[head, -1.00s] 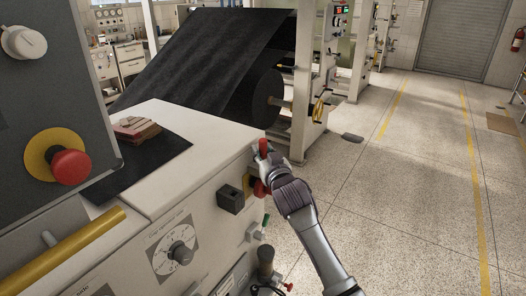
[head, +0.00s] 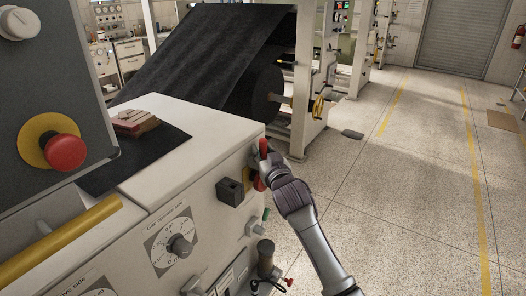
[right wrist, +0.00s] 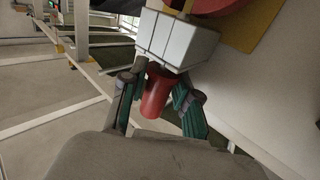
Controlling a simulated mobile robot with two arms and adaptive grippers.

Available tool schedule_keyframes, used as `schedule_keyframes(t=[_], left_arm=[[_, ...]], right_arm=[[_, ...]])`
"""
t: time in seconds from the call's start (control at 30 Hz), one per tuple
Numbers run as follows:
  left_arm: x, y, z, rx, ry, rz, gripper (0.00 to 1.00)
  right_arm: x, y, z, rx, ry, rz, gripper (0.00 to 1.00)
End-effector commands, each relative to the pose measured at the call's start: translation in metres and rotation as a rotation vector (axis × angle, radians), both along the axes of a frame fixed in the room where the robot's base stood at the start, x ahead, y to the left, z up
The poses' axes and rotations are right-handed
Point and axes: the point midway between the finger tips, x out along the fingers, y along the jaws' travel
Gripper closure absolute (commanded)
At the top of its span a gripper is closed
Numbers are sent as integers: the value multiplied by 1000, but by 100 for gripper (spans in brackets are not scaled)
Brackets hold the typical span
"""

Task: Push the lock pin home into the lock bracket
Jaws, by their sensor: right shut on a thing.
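The lock pin shows as a red cylinder (right wrist: 157,92) between the fingers of my right gripper (right wrist: 160,98) in the right wrist view. In the head view its red top (head: 263,147) shows at the right gripper (head: 266,160), beside the machine's front right corner. The right gripper is shut on it. A pale grey grooved block (right wrist: 178,40), which looks like the lock bracket, is directly beyond the pin in the wrist view. The pin's far end is hidden at the block, so its depth cannot be told. My left gripper is out of view.
A red knob on a yellow plate (right wrist: 242,28) is close beside the block. The machine front carries a dark box (head: 230,192), a dial (head: 180,245) and a dark handle (head: 266,258). A black roll (head: 262,95) stands behind. The floor (head: 400,200) at right is clear.

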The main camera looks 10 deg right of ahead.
Motion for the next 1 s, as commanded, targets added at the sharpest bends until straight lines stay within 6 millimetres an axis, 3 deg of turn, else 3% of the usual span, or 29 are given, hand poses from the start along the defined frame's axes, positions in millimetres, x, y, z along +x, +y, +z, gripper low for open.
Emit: schedule_keyframes(t=[0.4,0.43,0.57,1.0], left_arm=[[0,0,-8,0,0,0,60],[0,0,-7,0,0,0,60],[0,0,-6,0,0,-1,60],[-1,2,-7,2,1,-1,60]], right_arm=[[0,0,-11,0,-1,0,100],[0,0,-10,0,-1,0,64],[0,0,-10,0,-1,0,43],[-9,-1,-11,0,0,0,40]])
